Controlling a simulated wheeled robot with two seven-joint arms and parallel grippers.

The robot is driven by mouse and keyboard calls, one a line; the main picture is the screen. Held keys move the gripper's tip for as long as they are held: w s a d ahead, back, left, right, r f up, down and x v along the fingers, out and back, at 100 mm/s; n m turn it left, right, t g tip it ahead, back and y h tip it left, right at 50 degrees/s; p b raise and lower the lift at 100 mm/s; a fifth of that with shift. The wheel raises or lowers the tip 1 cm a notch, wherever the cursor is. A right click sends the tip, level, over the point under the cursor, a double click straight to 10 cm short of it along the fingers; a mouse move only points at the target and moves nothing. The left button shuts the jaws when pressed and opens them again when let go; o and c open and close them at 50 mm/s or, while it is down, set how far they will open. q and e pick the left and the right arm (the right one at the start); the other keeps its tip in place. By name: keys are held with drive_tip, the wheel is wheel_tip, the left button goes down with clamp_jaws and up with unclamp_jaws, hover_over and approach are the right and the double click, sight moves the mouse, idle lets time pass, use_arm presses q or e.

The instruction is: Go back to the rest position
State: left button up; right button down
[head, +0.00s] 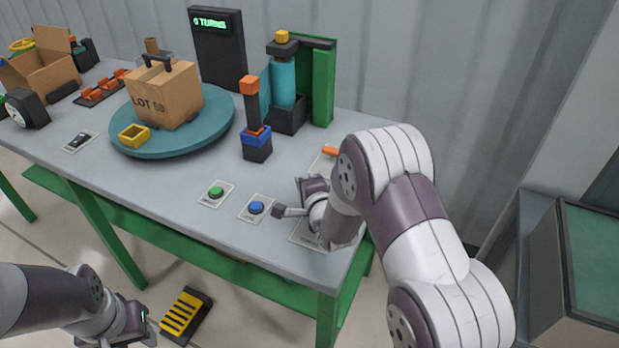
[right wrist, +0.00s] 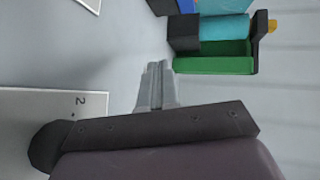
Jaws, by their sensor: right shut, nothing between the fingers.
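My right gripper (right wrist: 157,66) is shut and empty in the right wrist view, its two grey fingers together. In the head view the right arm bends down over the table's right end, and the right gripper (head: 304,187) is low over the tabletop, its fingers partly hidden. My left gripper (head: 136,326) is at the bottom left of the head view, below and in front of the table. Its fingers are not clear, so I cannot tell whether it is open.
The grey table (head: 180,178) holds a teal turntable (head: 214,120) with a carton (head: 165,97). A green-framed fixture (head: 324,85) stands at the back; green (head: 216,191) and blue (head: 256,207) buttons sit near the front. A yellow-striped pedal (head: 184,313) lies on the floor.

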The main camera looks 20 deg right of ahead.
drive_tip(key=shift+s+a, duration=0.1)
drive_tip(key=shift+w+f, duration=0.15)
drive_tip(key=shift+w, duration=0.15)
drive_tip(key=shift+s, duration=0.2)
drive_tip(key=s+n+g, duration=0.1)
drive_tip(key=r+n+g+p, duration=0.1)
drive_tip(key=s+n+g+p, duration=0.1)
drive_tip(key=n, duration=0.1)
drive_tip(key=shift+s+a+r, duration=0.2)
drive_tip(key=shift+s+r, duration=0.15)
drive_tip(key=s+n+g, duration=0.1)
drive_tip(key=s+n+g+p, duration=0.1)
drive_tip(key=s+n, duration=0.1)
drive_tip(key=s+r+n+g, duration=0.1)
drive_tip(key=s, duration=0.1)
drive_tip(key=shift+s+a+n, duration=0.2)
drive_tip(key=shift+a+n, duration=0.05)
drive_tip(key=shift+n, duration=0.05)
drive_tip(key=s+r+n+g+p, duration=0.2)
drive_tip(key=s+n+g, duration=0.5)
drive_tip(key=s, duration=1)
drive_tip(key=a+n, duration=0.1)
drive_tip(key=n, duration=0.1)
drive_tip(key=shift+s+r+n, duration=0.15)
drive_tip(key=shift+r+n, duration=0.15)
drive_tip(key=shift+r, duration=0.05)
drive_tip(key=shift+s, duration=0.1)
